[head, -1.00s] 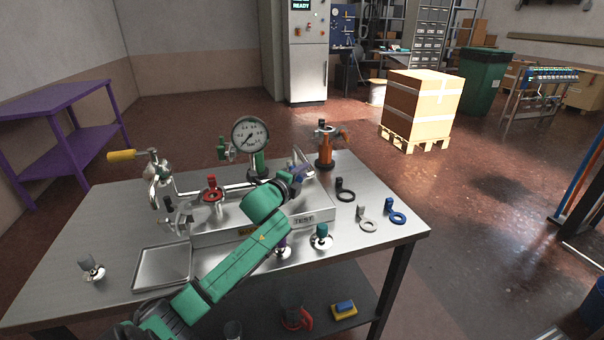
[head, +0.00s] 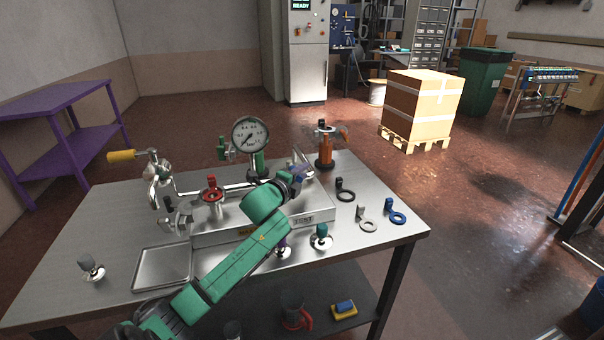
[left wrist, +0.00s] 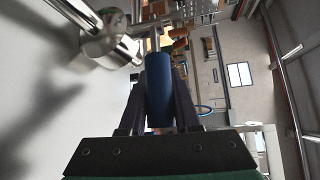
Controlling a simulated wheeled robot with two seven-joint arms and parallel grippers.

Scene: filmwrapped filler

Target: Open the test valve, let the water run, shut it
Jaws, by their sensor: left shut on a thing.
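In the left wrist view my left gripper (left wrist: 161,82) is shut on a dark blue cylindrical grip (left wrist: 159,105), with one finger on each side. A shiny metal fitting (left wrist: 108,45) is close by at upper left. My wrist hides most of the grip and the valve there. A round pressure gauge (head: 250,134) stands upright behind the rig. No running water can be made out. My right gripper is not in view.
A red-handled valve (head: 212,190) and a yellow-handled fitting (head: 122,156) stand to the left. An empty shallow tray (head: 162,270) lies in front. Black, grey and blue (head: 397,212) ring-shaped parts lie at right.

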